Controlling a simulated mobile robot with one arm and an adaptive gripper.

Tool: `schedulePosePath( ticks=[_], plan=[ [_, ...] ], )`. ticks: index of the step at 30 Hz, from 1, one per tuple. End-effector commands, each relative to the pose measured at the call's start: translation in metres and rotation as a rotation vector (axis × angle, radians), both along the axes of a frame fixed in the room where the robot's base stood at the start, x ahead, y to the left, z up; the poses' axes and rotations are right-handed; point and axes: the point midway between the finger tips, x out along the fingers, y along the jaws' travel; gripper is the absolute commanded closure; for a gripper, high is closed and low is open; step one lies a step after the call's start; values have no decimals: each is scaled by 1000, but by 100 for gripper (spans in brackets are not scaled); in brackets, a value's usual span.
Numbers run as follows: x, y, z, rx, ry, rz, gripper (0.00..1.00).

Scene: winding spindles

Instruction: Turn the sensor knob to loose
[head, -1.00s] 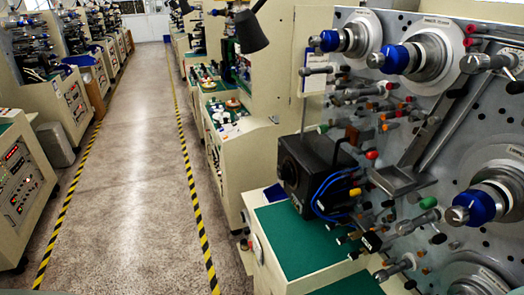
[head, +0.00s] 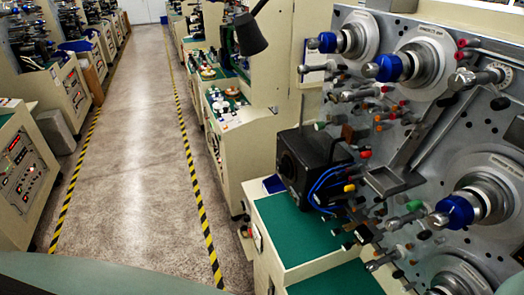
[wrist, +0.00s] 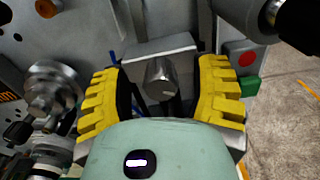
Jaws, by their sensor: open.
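My gripper (wrist: 161,100) shows in the wrist view, its two yellow ribbed fingers spread wide apart and empty. A silver metal knob (wrist: 160,76) shows beyond and between the fingers, with no visible contact. Its lower part is hidden by the gripper's pale green body. I cannot tell whether it is the sensor knob, and no loose mark is readable. In the head view the machine's grey panel (head: 474,143) carries many knobs and spindles, including a silver knob with a round dial (head: 500,72) at the upper right. My gripper's fingers are not in the head view.
Blue-capped spindles (head: 453,211) stick out of the panel. A black box (head: 303,165) stands beside it above a green worktop (head: 290,235). A red button (wrist: 247,58) is right of my fingers. The aisle floor (head: 140,165) at left is clear.

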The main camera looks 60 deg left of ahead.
Motion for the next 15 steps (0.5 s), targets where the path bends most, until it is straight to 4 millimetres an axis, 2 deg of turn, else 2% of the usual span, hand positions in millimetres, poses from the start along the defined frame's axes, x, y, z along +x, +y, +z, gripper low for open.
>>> schedulePosePath(
  ticks=[7,8,15],
  plan=[
    [2,1,0,0,0,4,39],
    [1,1,0,-1,0,4,35],
    [1,1,0,0,0,3,60]
  ],
)
